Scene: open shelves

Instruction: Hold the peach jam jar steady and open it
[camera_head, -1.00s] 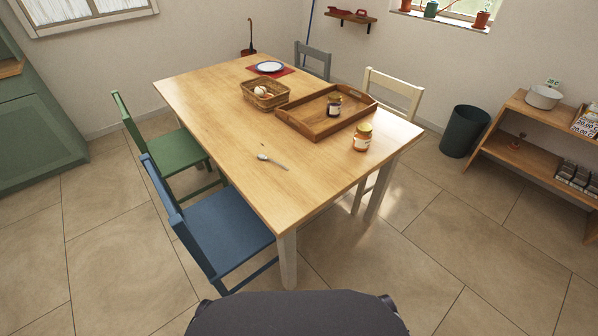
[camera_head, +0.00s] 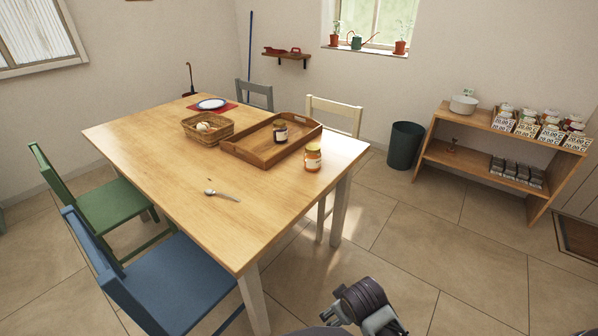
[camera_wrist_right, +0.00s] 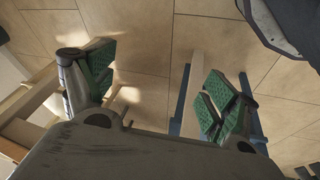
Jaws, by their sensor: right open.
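An orange jar with a yellowish lid (camera_head: 312,158), likely the peach jam, stands upright and closed on the wooden table (camera_head: 185,165), near its right edge. A darker jar (camera_head: 280,131) stands in the wooden tray behind it. Part of my right arm shows at the bottom of the head view, well short of the table. My right gripper (camera_wrist_right: 158,88) is open in the right wrist view, its green-padded fingers wide apart with only floor and furniture legs beyond. No jar shows in that view. My left gripper is in neither view.
The tray (camera_head: 243,155), a wicker basket (camera_head: 207,128) and a spoon (camera_head: 222,195) are on the table. Blue (camera_head: 170,285) and green (camera_head: 100,205) chairs line its left side; a cream chair (camera_head: 335,107) stands behind. Tiled floor is free right of the table, before a low shelf (camera_head: 480,160).

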